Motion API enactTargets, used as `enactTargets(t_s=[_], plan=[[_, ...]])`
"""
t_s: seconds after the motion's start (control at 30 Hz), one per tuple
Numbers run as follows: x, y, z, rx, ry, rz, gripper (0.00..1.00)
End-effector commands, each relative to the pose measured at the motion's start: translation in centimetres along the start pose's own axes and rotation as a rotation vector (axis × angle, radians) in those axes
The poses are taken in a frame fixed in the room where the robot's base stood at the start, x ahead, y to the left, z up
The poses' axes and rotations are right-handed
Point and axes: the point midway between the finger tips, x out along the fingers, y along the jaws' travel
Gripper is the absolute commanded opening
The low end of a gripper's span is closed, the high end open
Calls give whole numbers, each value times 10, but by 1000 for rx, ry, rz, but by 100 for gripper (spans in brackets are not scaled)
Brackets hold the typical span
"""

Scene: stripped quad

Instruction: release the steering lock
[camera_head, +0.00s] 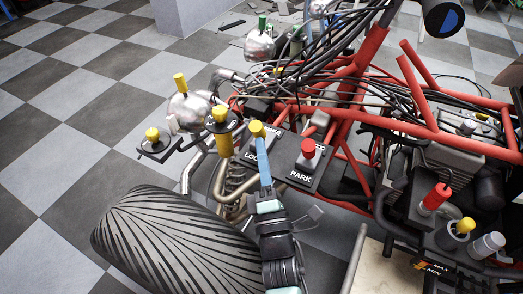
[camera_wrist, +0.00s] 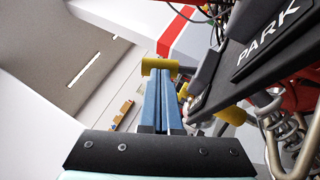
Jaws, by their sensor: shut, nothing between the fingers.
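A dark panel (camera_head: 287,174) on the red frame carries two levers. The lever with the yellow knob (camera_head: 257,129) stands beside lettering partly hidden by my gripper; "LO" is readable. My gripper (camera_head: 265,170) reaches up from below with its blue fingers together, tips just under this knob. In the wrist view a yellow crosswise knob (camera_wrist: 160,66) shows right at the fingertips (camera_wrist: 165,78); I cannot tell whether they touch. The fingers are shut with nothing between them. The red-knobbed lever (camera_head: 308,148) stands to the right, by the word PARK.
More yellow-knobbed parts (camera_head: 220,116) stand left of the panel. A red cylinder (camera_head: 436,196) and another yellow knob (camera_head: 465,226) are at the right. Red frame tubes and black cables crowd behind. A large black tyre (camera_head: 165,240) lies left of my arm. Checkered floor is open at left.

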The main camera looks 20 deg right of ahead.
Motion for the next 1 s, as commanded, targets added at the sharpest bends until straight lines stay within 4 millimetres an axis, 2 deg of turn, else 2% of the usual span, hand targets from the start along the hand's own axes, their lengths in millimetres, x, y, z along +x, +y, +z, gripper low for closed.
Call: enactTargets(t_s=[1.0], plan=[[8, 5, 3, 42, 0, -61, 0]])
